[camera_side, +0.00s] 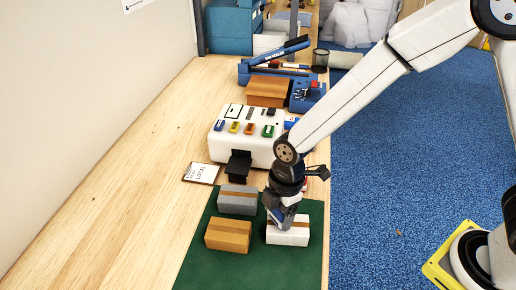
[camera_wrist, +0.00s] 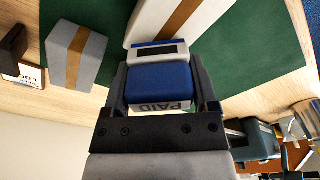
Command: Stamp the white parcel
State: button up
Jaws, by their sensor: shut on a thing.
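The white parcel (camera_side: 287,239), with a brown tape band, lies on the green mat (camera_side: 200,268) at the front right in the side view. In the wrist view the parcel (camera_wrist: 148,16) shows at the top, just beyond the stamp. My gripper (camera_side: 279,212) points down over the parcel's upper left part. It is shut on a blue stamp (camera_wrist: 160,84) labelled PAID, with a pale base and a dark window. The stamp is largely hidden behind my gripper in the side view. I cannot tell whether its base touches the parcel.
A grey parcel (camera_side: 238,199) and a brown parcel (camera_side: 228,237) lie on the mat left of the white one. Behind stands a white box (camera_side: 222,142) with several coloured stamps on top. A LOCAL card (camera_side: 201,173) lies beside it. Bare wood is free at left.

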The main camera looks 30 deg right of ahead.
jog(key=shift+f, duration=0.6)
dwell(1.8)
jog(key=shift+r, duration=0.1)
jog(key=shift+r, duration=3.45)
